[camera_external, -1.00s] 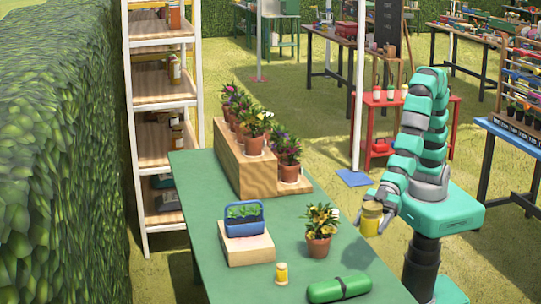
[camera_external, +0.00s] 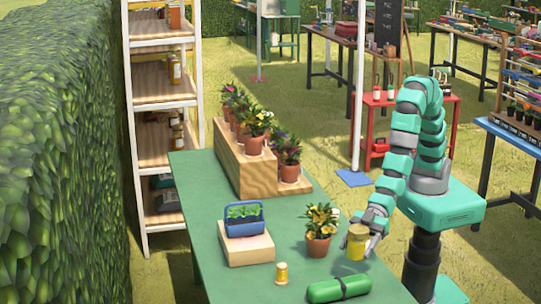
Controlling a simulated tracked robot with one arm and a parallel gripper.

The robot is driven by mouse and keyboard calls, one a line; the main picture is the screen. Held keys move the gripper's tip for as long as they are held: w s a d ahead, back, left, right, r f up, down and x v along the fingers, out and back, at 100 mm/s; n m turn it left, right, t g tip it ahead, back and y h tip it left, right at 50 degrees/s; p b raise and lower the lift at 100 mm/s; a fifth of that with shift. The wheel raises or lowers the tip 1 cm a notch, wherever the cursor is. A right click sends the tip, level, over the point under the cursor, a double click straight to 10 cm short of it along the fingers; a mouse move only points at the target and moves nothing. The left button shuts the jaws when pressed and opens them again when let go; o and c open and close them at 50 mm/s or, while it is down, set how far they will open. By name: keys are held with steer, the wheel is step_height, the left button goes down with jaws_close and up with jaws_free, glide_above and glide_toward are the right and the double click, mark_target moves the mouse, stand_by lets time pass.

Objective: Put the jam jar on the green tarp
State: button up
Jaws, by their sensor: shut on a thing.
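A jam jar (camera_external: 357,243), yellow with a lighter lid, is held in my gripper (camera_external: 362,232) near the right edge of the green table. My gripper is shut on the jar, and the jar looks upright. The rolled green tarp (camera_external: 339,289) with a dark strap lies at the table's front, just below and left of the jar in the picture. I cannot tell exactly how high the jar is above the table.
A potted yellow flower (camera_external: 320,229) stands just left of the jar. A small yellow bottle (camera_external: 281,273) stands left of the tarp. A stepped wooden stand (camera_external: 246,172) holds several potted flowers farther back.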

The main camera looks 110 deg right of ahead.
glide_above(341, 281)
steer(key=shift+s+d+f, duration=0.15)
steer(key=shift+s+f, duration=0.05)
steer(key=shift+f, duration=0.2)
steer(key=shift+w+a+r+b, duration=0.1)
steer(key=shift+w+a+b, duration=0.2)
steer(key=shift+w+a, duration=0.1)
step_height(341, 281, down, 4)
steer(key=shift+d+r+b, duration=0.1)
steer(key=shift+r+b, duration=0.05)
steer(key=shift+b, duration=0.15)
steer(key=o, duration=1.5)
steer(key=shift+c, duration=0.2)
steer(key=shift+s, duration=0.1)
steer(key=shift+d+r, duration=0.1)
steer(key=p+v, duration=0.1)
steer(key=v, duration=1.1)
